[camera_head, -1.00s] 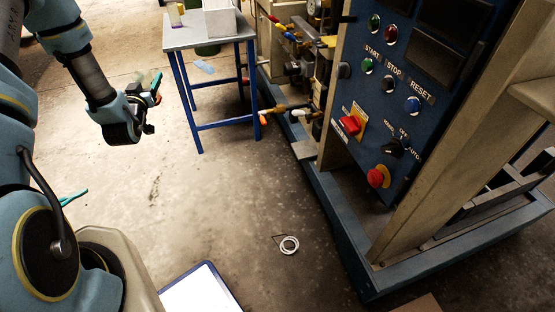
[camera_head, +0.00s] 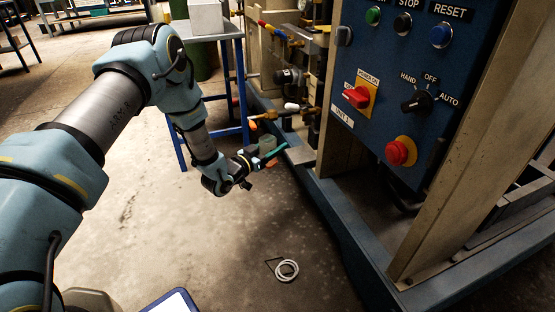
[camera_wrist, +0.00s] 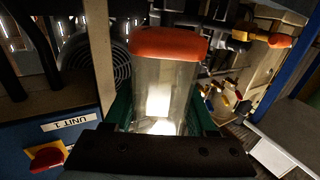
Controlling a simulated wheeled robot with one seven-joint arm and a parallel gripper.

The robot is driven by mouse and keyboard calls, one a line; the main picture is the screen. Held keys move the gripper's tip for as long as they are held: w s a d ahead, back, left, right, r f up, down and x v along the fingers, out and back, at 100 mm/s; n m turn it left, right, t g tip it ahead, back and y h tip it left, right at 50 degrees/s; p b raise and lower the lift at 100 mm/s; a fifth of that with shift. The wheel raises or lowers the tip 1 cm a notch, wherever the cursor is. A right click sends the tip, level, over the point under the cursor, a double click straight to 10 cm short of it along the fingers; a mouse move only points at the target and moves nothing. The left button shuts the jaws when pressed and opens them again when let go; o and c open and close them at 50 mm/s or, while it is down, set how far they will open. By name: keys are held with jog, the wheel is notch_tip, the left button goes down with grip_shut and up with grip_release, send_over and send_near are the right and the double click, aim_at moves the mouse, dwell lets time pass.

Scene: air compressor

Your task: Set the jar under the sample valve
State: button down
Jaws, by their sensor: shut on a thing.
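A clear jar with an orange end cap (camera_wrist: 168,85) stands large in the middle of the wrist view, between the green fingers of my gripper (camera_wrist: 163,112). My gripper is shut on it. In the head view my gripper (camera_head: 258,160) is beside the compressor's frame, and the jar's pale body (camera_head: 267,144) shows just behind a teal finger. A brass valve (camera_head: 262,116) sticks out to the left of the machine, above and behind the jar. I cannot tell for sure that it is the sample valve. The jar is apart from the floor.
A small grey plate (camera_head: 300,155) juts from the machine's blue base, right of my gripper. The control panel (camera_head: 400,110) stands to the right. A blue-legged table (camera_head: 214,28) with a pale box is behind.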

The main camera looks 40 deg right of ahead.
jog(key=d+f+b, duration=0.1)
jog(key=d+b, duration=0.2)
jog(key=d, duration=0.2)
jog(key=d+f+b, duration=0.1)
jog(key=d+b, duration=0.2)
jog(key=d, duration=0.2)
jog(key=d+f+b, duration=0.1)
jog(key=d+b, duration=0.2)
jog(key=d, duration=0.1)
jog(key=shift+w+d+f+b, duration=0.2)
jog(key=shift+d+f+b, duration=0.1)
jog(key=shift+d, duration=0.1)
jog(key=shift+d+r+b, duration=0.2)
jog(key=shift+d+b, duration=0.25)
jog(key=shift+d, duration=0.45)
jog(key=shift+w+a+f+b, duration=0.1)
jog(key=shift+f+b, duration=0.35)
jog(key=shift+f, duration=0.25)
jog(key=shift+c, duration=0.7)
grip_release()
